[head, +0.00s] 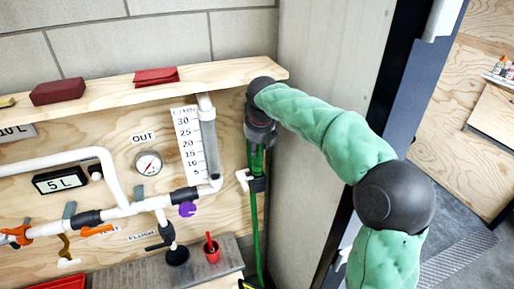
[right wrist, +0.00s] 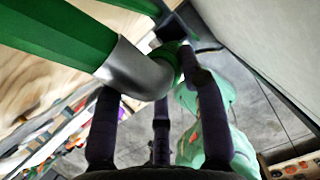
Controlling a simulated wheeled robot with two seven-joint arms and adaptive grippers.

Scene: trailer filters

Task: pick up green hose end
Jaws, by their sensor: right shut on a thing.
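My right gripper (head: 258,135) hangs down from my green-sleeved right arm at the wall panel. It is shut on the upper end of the green hose (head: 255,215), which runs down the panel below it. In the right wrist view the hose end (right wrist: 140,68) shows as a silver metal collar on a thick green part. The dark fingers of my gripper (right wrist: 155,95) stand around the collar; their exact contact is partly hidden. A dark clip (head: 258,184) sits at the hose just below the gripper. My left gripper is not in view.
A wooden shelf (head: 110,92) with red items runs above the panel, its right end close to my wrist. White pipes (head: 60,158), a gauge (head: 148,163) and a clear graduated tube (head: 208,140) are left of the hose. A grey wall (head: 310,190) stands close on the right.

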